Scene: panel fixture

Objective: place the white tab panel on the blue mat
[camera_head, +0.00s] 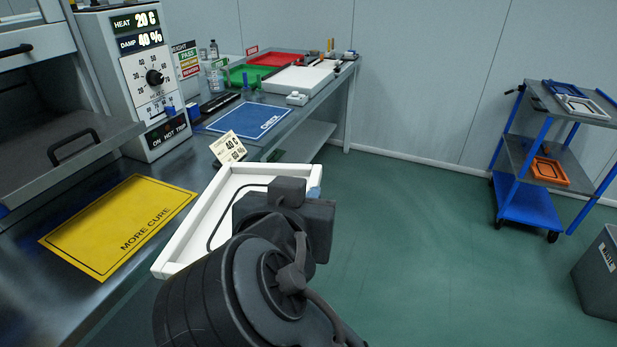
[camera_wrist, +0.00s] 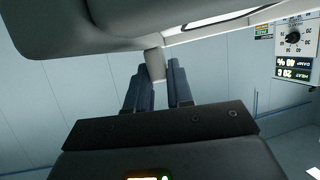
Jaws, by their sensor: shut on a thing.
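The white tab panel (camera_head: 265,169) is a shallow white frame with a raised rim, held up in front of the bench edge in the head view. My arm covers its lower right part. My gripper (camera_wrist: 157,78) is shut on the panel's tab (camera_wrist: 153,60), which shows between the two dark blue fingers in the wrist view. In the head view the fingers are mostly hidden behind my wrist. The blue mat (camera_head: 250,120), marked CHECK, lies flat on the bench beyond the panel, and its visible surface is bare.
A card (camera_head: 229,148) reading 40 C stands between panel and blue mat. A yellow MORE CURE mat (camera_head: 120,225) lies at left near an oven with an open door (camera_head: 70,150). Green (camera_head: 246,75) and red (camera_head: 275,59) trays stand farther back. A cart (camera_head: 540,170) stands right; the floor between is clear.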

